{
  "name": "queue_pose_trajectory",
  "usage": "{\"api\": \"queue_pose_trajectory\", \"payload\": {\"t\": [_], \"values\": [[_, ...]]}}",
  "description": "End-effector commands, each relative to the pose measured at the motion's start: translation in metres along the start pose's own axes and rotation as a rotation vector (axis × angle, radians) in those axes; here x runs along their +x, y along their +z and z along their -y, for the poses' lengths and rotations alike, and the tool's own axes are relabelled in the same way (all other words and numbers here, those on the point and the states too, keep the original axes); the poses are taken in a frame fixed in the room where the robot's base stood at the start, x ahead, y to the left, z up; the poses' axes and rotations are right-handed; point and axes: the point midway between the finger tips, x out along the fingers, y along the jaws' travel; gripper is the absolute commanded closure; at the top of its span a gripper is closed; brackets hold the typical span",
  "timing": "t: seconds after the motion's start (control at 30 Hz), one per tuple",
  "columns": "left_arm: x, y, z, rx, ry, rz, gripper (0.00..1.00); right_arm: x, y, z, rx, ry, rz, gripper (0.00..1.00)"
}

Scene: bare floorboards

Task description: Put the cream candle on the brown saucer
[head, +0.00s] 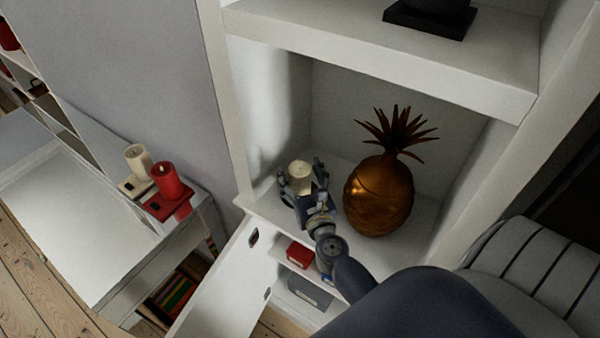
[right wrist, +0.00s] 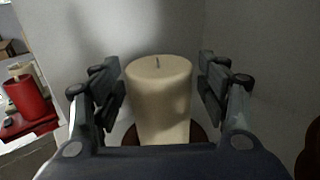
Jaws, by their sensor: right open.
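A cream candle (right wrist: 160,95) stands upright between the open fingers of my right gripper (right wrist: 160,90), with a gap on each side. Under it a brown round saucer (right wrist: 198,136) shows in part in the right wrist view; my gripper hides the rest. In the head view the candle (head: 300,176) is on the white shelf, with my right gripper (head: 303,186) around it. Another cream candle (head: 138,160) stands on a small pale base on the side table at the left. My left gripper is not in view.
A golden pineapple ornament (head: 379,195) stands on the shelf right of my gripper. A red candle (head: 166,181) stands on a red base on the side table (head: 75,225). Shelf walls rise on both sides. An open cabinet door (head: 215,285) is below.

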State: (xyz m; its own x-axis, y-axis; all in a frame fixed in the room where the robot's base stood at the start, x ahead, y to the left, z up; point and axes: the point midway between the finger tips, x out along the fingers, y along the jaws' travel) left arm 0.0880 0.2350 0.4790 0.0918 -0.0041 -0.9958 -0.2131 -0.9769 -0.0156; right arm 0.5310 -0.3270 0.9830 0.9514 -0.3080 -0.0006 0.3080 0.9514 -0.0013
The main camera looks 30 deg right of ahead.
Motion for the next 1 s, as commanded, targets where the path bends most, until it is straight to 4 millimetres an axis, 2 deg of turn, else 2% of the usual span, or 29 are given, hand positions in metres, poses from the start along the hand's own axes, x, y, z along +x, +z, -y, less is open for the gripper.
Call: {"api": "queue_pose_trajectory", "payload": {"t": [0.2,0.37,0.7,0.83,1.0], "values": [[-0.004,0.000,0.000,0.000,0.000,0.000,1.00,-0.002,0.003,0.000,0.000,0.000,-0.001,0.32],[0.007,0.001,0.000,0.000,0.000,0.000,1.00,-0.029,-0.001,0.000,0.000,0.000,-0.003,0.32],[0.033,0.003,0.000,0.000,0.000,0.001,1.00,-0.095,-0.001,0.001,0.001,-0.001,-0.002,0.32],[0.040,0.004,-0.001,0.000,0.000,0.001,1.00,-0.110,0.000,0.000,0.000,0.001,-0.002,0.32],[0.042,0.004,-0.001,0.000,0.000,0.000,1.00,-0.119,0.002,0.000,-0.001,0.000,0.000,0.32]]}}
